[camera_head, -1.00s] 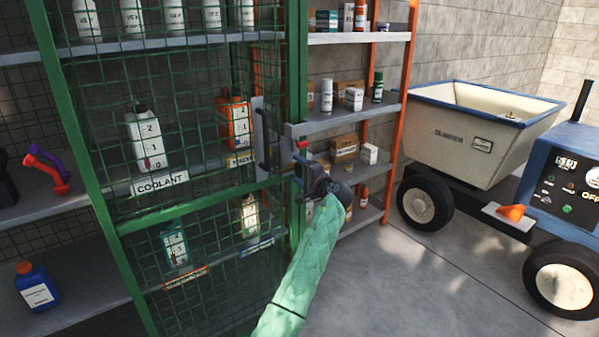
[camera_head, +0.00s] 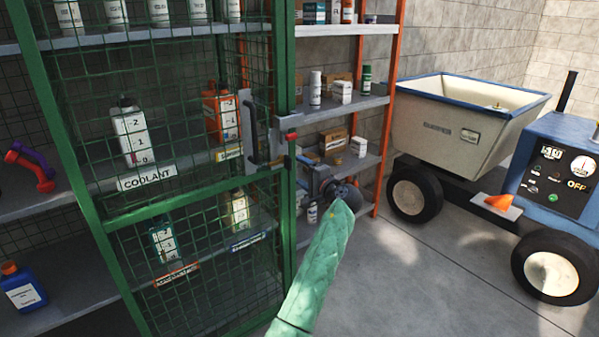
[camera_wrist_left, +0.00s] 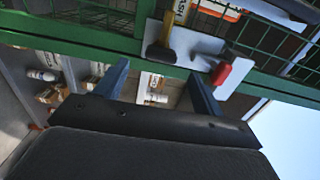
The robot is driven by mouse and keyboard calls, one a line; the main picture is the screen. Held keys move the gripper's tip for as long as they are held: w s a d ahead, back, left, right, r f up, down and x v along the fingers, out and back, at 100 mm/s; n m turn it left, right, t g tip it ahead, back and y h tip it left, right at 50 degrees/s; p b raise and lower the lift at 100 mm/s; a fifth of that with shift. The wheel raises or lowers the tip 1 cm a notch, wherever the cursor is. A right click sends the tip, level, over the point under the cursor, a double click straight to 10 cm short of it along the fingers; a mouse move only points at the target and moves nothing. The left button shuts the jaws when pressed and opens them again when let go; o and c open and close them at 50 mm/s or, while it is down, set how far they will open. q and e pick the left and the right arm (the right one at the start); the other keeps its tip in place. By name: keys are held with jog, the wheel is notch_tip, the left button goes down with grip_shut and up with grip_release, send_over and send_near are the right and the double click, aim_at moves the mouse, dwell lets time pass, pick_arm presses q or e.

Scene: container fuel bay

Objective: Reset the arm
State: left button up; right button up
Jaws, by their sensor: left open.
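My left gripper (camera_head: 308,164) is at the end of the green-sleeved arm, just right of the green cage's post and slightly below the red latch piece (camera_head: 291,136). In the left wrist view its two fingers (camera_wrist_left: 160,86) are spread apart with nothing between them. The red latch piece (camera_wrist_left: 221,73) and a grey plate show beyond the right finger there, apart from it as far as I can tell. The mesh cage door (camera_head: 90,205) carries a grey plate with a dark handle (camera_head: 250,135), left of the gripper. My right gripper is not in view.
Behind the mesh stand a white coolant jug (camera_head: 131,130) and an orange jug (camera_head: 220,112). An open shelf (camera_head: 340,108) with small bottles and boxes is behind the gripper. A cream hopper cart (camera_head: 465,125) and a blue machine (camera_head: 560,170) stand right. The floor between is clear.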

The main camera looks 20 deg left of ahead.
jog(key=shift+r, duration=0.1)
pick_arm(q)
jog(key=s+d+f+n+g+h+p, duration=0.1)
jog(key=s+d+f+n+h+p, duration=0.2)
jog(key=s+h, duration=0.55)
jog(key=s+d+f+n+h, duration=0.25)
jog(key=s+d+h, duration=0.25)
jog(key=s, duration=0.7)
jog(key=s+f+g+p, duration=0.2)
jog(key=s+f, duration=0.4)
jog(key=s, duration=0.7)
jog(key=s+f+g+h+p, duration=0.1)
jog(key=s+f, duration=0.5)
jog(key=s, duration=0.8)
jog(key=s+f+g+h+p, duration=0.1)
jog(key=s+f+g+p, duration=0.3)
jog(key=s, duration=1)
notch_tip(320, 180, down, 2)
jog(key=shift+f+g, duration=0.2)
jog(key=shift+g, duration=0.2)
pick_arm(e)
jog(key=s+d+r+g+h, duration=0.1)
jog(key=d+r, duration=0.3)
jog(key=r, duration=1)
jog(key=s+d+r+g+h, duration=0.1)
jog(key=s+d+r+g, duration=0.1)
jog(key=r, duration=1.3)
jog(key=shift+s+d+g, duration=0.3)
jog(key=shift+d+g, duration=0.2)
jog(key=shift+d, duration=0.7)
